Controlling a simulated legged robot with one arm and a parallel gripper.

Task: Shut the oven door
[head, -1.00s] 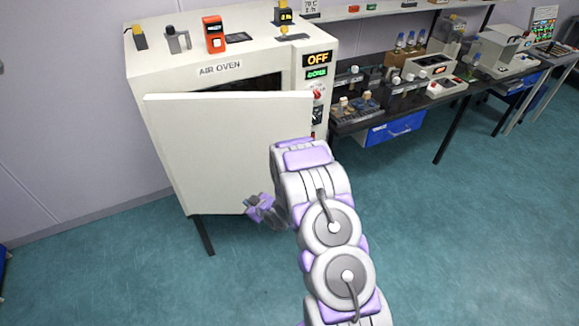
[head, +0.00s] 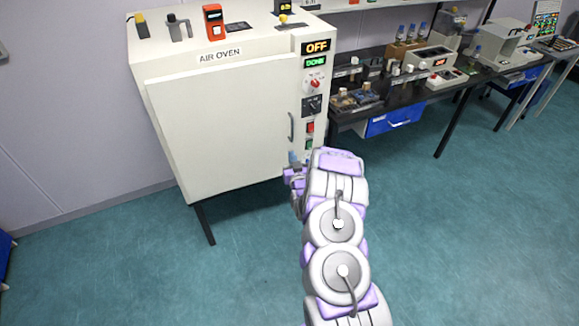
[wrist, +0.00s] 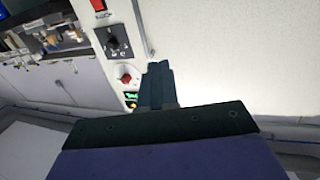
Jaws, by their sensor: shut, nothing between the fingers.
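The white air oven (head: 235,62) stands on dark legs at the left of the head view. Its door (head: 225,130) now lies flush or nearly flush with the oven front, and the dark interior is hidden. The door handle (head: 291,128) is on its right edge. My gripper (head: 293,165) is at the lower right part of the door, close to it; I cannot tell whether it touches. In the wrist view my gripper's fingers (wrist: 157,85) are together and empty, in front of the pale door surface (wrist: 230,60) and beside the control panel.
The oven's control panel (head: 314,95) shows OFF and DONE, with knobs and buttons below. A dark bench (head: 400,90) with lab devices stands to the right, with a blue drawer (head: 393,121) under it. Several items, including a red device (head: 213,25), stand on the oven top. The floor in front is clear.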

